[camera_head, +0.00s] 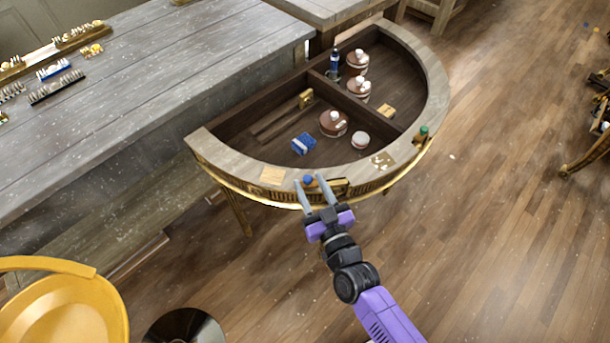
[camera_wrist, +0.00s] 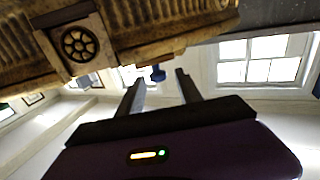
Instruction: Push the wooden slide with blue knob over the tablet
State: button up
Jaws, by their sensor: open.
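The blue knob (camera_head: 308,180) of the slide is at the front rim of the half-round console. My gripper (camera_head: 311,184) is open, with its two fingertips apart on either side of the knob in the head view. In the wrist view the blue knob (camera_wrist: 158,73) shows just beyond the gap between the open fingers (camera_wrist: 160,80); contact cannot be told. The slide's wooden body is not clearly made out. A pale square plate (camera_head: 272,174), perhaps the tablet, lies on the rim left of the knob.
The console's rim (camera_head: 230,160) encloses dark compartments with brown round pots, a blue box (camera_head: 303,144) and a blue bottle (camera_head: 334,60). A patterned plate (camera_head: 382,160) and a green-topped piece (camera_head: 423,132) sit right on the rim. A yellow chair (camera_head: 60,300) stands front left.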

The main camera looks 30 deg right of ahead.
jog(key=shift+w+d, duration=0.2)
jog(key=shift+w, duration=1.1)
grip_shut()
dwell(0.5)
